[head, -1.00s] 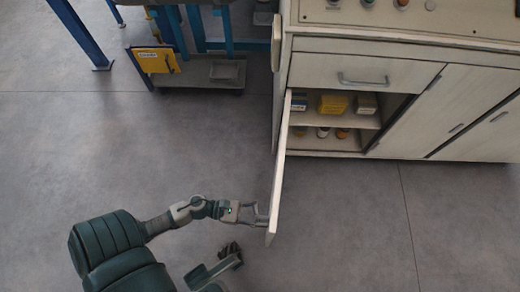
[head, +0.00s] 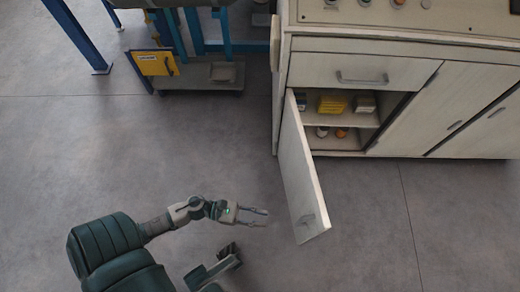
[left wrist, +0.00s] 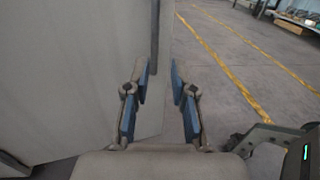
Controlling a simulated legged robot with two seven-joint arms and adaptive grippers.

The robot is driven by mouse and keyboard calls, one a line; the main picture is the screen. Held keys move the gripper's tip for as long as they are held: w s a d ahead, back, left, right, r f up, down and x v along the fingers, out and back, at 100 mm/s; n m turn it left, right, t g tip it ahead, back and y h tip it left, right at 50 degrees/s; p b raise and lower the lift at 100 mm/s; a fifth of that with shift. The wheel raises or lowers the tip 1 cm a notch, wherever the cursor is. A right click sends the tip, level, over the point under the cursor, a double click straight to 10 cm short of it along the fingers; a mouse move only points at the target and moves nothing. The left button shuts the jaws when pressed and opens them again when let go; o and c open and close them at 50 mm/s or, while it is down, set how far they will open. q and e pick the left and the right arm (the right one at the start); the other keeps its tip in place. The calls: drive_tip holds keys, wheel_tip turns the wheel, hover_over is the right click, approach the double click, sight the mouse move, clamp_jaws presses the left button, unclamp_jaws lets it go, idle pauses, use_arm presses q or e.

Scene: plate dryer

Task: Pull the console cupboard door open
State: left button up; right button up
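My left gripper (head: 266,217) is open and empty, to the left of the handle and apart from the door in the head view. In the left wrist view the open fingers (left wrist: 161,75) point toward the pale door panel (left wrist: 80,70), which fills the left side. A dark end of my other arm (head: 230,249) shows low in the head view; its finger state is unclear.
The console cupboard (head: 345,68) has a closed drawer above the opening. Yellow boxes (head: 332,105) and small jars sit on the shelves inside. A blue-framed cart (head: 200,75) stands at the back left. The grey floor around the door is clear.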

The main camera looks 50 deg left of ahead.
use_arm(q)
drive_tip(key=v, duration=1.1)
drive_tip(key=shift+s+a, duration=0.2)
drive_tip(key=shift+s, duration=0.15)
clamp_jaws()
